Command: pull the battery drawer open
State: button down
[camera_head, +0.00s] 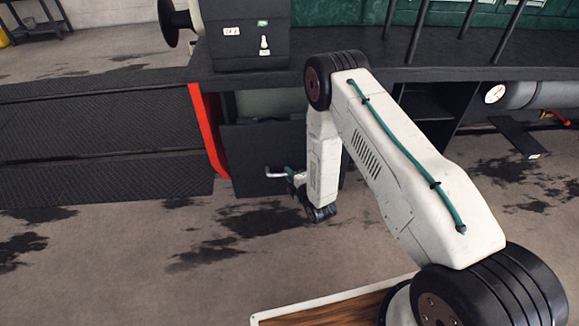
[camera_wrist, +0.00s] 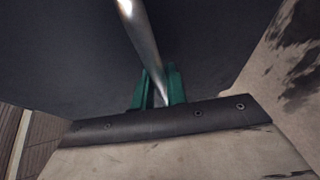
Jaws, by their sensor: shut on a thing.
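The battery drawer has a flat dark front (camera_head: 245,160) low on the side of the tram, just right of a red upright strip. Its pale metal bar handle (camera_head: 276,173) sticks out from that front. My gripper (camera_head: 291,178) has green fingers and is shut on the handle. In the wrist view, the shiny bar (camera_wrist: 140,35) runs down between the two green fingers (camera_wrist: 158,92). My arm hides the right part of the drawer front. A gap with a grey-green rounded shape shows above the front; I cannot tell how far the drawer stands out.
A red strip (camera_head: 207,130) and dark ribbed steps (camera_head: 100,145) lie left of the drawer. A grey cylinder with a gauge (camera_head: 495,94) and a dark flap (camera_head: 518,137) are at the right. The stained floor (camera_head: 130,240) before the drawer is clear.

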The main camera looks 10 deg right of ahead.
jog(key=shift+s+a+f, duration=0.1)
jog(key=shift+s+f, duration=0.05)
jog(key=shift+s, duration=0.65)
jog(key=c, duration=1.4)
grip_release()
jog(key=shift+d, duration=0.2)
jog(key=shift+w, duration=0.1)
jog(key=v, duration=0.7)
jog(key=shift+s, duration=0.4)
jog(key=shift+d, duration=0.1)
